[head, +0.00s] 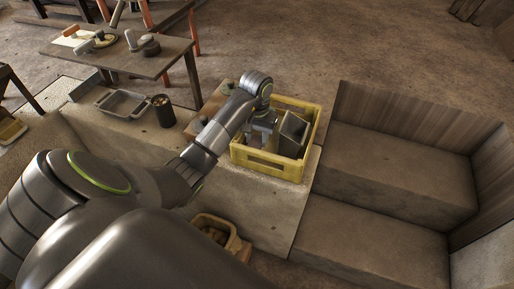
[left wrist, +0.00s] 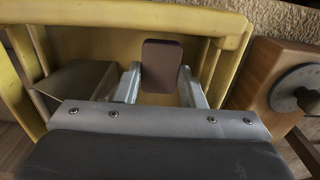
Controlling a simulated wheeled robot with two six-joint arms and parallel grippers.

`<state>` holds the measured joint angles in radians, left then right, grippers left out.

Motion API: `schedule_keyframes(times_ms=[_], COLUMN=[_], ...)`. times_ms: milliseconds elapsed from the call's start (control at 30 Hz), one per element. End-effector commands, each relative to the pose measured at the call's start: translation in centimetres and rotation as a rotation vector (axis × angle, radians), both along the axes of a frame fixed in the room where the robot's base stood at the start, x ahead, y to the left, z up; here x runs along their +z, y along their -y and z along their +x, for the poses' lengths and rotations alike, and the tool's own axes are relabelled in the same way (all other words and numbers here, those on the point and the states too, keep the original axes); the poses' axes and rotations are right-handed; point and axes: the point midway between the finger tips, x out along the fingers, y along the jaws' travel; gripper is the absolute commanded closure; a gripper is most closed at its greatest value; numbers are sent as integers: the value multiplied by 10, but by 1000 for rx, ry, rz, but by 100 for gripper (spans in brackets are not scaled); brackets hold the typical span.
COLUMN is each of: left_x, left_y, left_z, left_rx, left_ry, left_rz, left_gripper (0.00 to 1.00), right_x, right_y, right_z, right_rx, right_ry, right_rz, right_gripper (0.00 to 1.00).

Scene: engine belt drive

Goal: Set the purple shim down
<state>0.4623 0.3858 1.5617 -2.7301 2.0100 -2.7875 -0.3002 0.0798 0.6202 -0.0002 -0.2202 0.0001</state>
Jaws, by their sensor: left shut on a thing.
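The purple shim (left wrist: 161,64), a small dull brown-purple block with rounded corners, sits between the fingertips of my left gripper (left wrist: 160,88) in the left wrist view. The gripper is shut on it. In the head view my left gripper (head: 262,138) reaches down into the yellow crate (head: 268,168), left of a grey box-like part in it. The crate's walls also show around the shim in the left wrist view (left wrist: 130,14). I cannot tell whether the shim touches the crate floor. My right gripper is not in view.
The grey box-like part (head: 293,134) leans in the crate's right half. A wooden block with a round grey dial (left wrist: 294,88) stands just outside the crate. A dark can (head: 163,110) and a metal tray (head: 121,104) stand farther left. The stone step (head: 400,165) at right is bare.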

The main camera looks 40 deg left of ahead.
Motion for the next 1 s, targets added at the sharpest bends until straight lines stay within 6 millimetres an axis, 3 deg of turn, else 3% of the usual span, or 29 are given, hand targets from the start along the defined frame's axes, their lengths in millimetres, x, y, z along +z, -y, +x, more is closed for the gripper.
schedule_keyframes(times_ms=[200, 333, 800, 833, 1000], left_x=[-18, -35, -43, -42, -42], left_y=[0, 1, 0, 0, 0], left_z=[0, 0, 0, 0, -1], left_rx=[0, -1, -1, -1, 0], left_ry=[1, -1, 2, 1, -2], left_rz=[0, -1, 0, 0, -1], left_gripper=[94, 94, 94, 61, 42], right_x=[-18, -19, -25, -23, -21], right_y=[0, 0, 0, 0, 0], right_z=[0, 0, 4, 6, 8], right_rx=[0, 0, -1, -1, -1], right_ry=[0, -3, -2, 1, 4], right_rz=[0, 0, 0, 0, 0], right_gripper=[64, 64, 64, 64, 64])
